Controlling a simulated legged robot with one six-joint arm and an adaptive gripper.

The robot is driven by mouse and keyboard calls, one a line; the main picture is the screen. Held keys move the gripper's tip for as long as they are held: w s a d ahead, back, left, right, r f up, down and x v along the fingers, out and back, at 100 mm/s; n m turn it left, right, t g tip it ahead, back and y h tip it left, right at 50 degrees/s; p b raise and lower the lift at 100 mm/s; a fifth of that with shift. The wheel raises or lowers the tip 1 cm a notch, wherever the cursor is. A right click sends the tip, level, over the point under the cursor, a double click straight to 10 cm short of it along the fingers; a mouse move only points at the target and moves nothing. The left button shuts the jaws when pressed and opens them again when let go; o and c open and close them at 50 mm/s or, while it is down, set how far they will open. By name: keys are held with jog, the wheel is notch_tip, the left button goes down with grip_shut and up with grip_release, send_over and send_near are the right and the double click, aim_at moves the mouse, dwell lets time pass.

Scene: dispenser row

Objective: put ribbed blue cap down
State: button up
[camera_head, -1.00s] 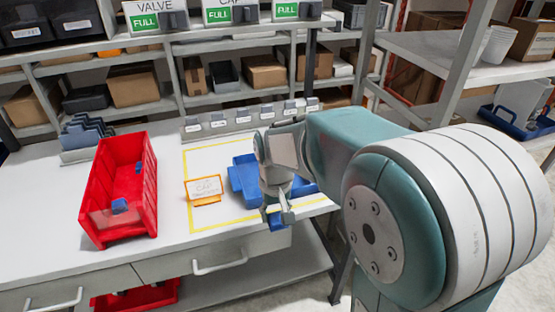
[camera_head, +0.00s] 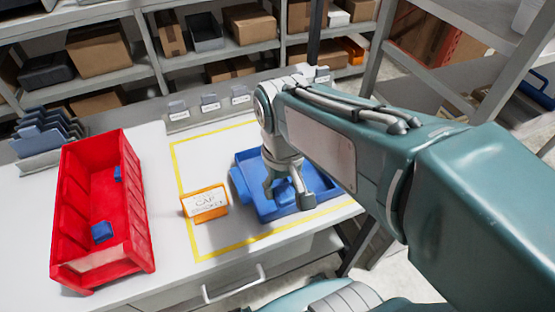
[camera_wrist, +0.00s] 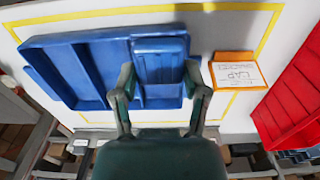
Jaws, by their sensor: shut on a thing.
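My gripper (camera_head: 288,198) reaches down over the blue tray (camera_head: 241,186) inside the yellow outline on the bench. In the wrist view my gripper (camera_wrist: 159,76) has one finger on each side of the ribbed blue cap (camera_wrist: 160,60) and is shut on it. The cap overlaps the blue tray (camera_wrist: 62,68) in that view, at the side toward the orange-framed CAP sign (camera_wrist: 238,74). I cannot tell whether the cap touches the tray floor. In the head view the cap is hard to tell from the same-coloured tray and fingers.
The CAP sign (camera_head: 205,203) stands left of the tray. A red bin (camera_head: 72,205) with two small blue pieces (camera_head: 102,232) is further left. Small labelled holders (camera_head: 209,103) line the bench's back edge. White bench surface is clear between bin and sign.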

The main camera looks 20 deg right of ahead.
jog(key=w+f, duration=0.3)
jog(key=w, duration=0.4)
send_over(264, 180)
jog(key=f, duration=0.3)
jog(key=s+f, duration=0.1)
jog(key=f, duration=0.1)
jog(key=shift+f, duration=0.35)
jog(key=shift+w+f, duration=0.2)
jog(key=shift+w, duration=0.05)
jog(key=shift+w+f, duration=0.2)
jog(key=shift+f, duration=1.55)
jog(key=o, duration=0.5)
jog(key=shift+f, duration=0.1)
jog(key=shift+o, duration=0.2)
